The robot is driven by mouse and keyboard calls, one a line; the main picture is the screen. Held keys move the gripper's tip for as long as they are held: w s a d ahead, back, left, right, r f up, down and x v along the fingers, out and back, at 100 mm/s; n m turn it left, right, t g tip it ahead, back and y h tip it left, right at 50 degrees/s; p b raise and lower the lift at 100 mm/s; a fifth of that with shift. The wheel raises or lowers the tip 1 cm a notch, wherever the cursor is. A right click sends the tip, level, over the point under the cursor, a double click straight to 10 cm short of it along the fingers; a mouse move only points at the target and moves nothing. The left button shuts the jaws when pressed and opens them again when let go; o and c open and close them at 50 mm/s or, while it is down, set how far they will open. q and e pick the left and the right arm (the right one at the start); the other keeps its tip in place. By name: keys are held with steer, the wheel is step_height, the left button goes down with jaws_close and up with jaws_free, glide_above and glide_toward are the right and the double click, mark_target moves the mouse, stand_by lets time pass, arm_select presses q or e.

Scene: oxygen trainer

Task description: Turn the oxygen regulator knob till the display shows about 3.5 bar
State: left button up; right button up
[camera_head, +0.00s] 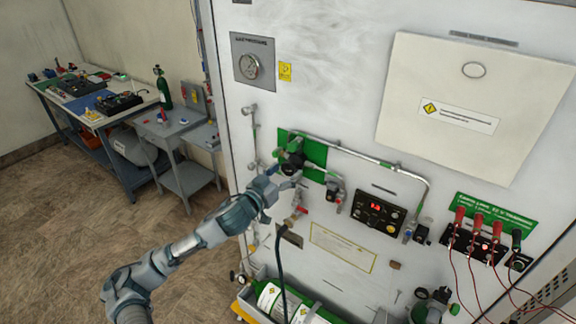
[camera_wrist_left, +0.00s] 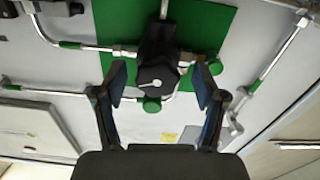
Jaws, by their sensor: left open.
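The black regulator knob (camera_head: 293,146) sits on a green plate (camera_head: 316,152) on the white panel. In the left wrist view the knob (camera_wrist_left: 158,79) has a pale mark on its face. My left gripper (camera_head: 281,176) is at the knob and partly hides it. Its two fingers (camera_wrist_left: 160,72) are open, one on each side of the knob, with a visible gap on both sides. The display (camera_head: 376,207) is on a black box to the right, with red digits too small to read surely. My right gripper is not in view.
Metal pipes (camera_head: 350,150) run across the panel near the knob. A round gauge (camera_head: 249,67) is at the upper left. Red cables plug into a black strip (camera_head: 476,246) at the right. A green bottle (camera_head: 162,88) stands on a small table at the left. Floor space lies before it.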

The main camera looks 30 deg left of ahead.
arm_select(q)
steer(key=shift+w+d, duration=0.15)
steer(key=shift+w, duration=0.75)
steer(key=c, duration=1.1)
steer(key=shift+c, duration=0.2)
steer(key=shift+m+p, duration=0.3)
steer(key=shift+p, duration=0.1)
steer(key=m+p, duration=0.2)
steer(key=m, duration=0.1)
steer(key=shift+r, duration=0.15)
steer(key=shift+m+p, duration=0.6)
steer(key=shift+m, duration=0.7)
